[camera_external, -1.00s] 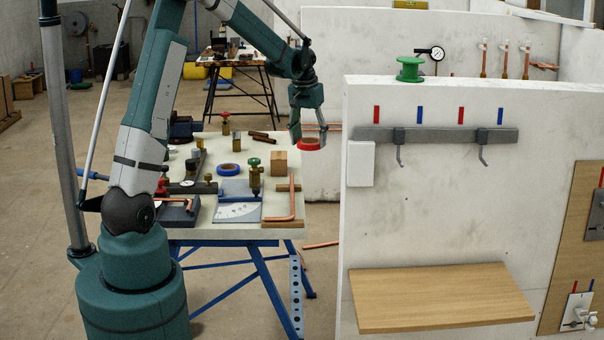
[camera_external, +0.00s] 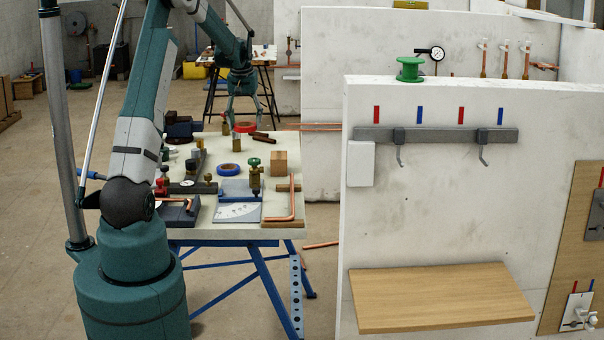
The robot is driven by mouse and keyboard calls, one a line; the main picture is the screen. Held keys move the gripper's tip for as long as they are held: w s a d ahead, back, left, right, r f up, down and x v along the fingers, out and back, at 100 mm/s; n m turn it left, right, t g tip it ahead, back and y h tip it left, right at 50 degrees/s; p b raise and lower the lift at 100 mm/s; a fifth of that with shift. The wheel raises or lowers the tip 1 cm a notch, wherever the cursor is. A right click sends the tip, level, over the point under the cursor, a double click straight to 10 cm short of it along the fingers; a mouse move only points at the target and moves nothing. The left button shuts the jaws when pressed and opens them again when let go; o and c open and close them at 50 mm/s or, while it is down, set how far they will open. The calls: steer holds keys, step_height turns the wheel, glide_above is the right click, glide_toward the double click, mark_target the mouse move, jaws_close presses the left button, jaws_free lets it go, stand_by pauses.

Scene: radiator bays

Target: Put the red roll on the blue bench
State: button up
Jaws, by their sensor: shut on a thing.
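The red roll (camera_external: 244,127) is a ring of red tape, held at the fingertips of my gripper (camera_external: 245,116). My gripper is shut on it. The roll appears over the far part of the blue bench (camera_external: 285,222), which has a pale top and blue legs. A brass piece stands just below the roll in the picture. I cannot tell exactly how far the roll is above the bench top.
A blue roll (camera_external: 229,172), a wooden block (camera_external: 279,162), a valve with a green handwheel (camera_external: 254,178) and a bent copper pipe (camera_external: 290,205) are on the bench. A white wall (camera_external: 440,220) with a wooden shelf (camera_external: 440,297) stands at right.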

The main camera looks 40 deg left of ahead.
steer(key=s+a+n, duration=0.2)
steer(key=s+a, duration=0.2)
steer(key=a, duration=0.7)
glide_above(221, 162)
step_height(221, 162, down, 5)
steer(key=shift+s+d+f+p, duration=0.15)
steer(key=shift+f+p, duration=0.05)
steer(key=shift+p, duration=0.1)
steer(key=shift+f, duration=3.15)
steer(key=shift+f, duration=1.85)
steer(key=shift+f+b, duration=0.15)
steer(key=shift+b, duration=0.15)
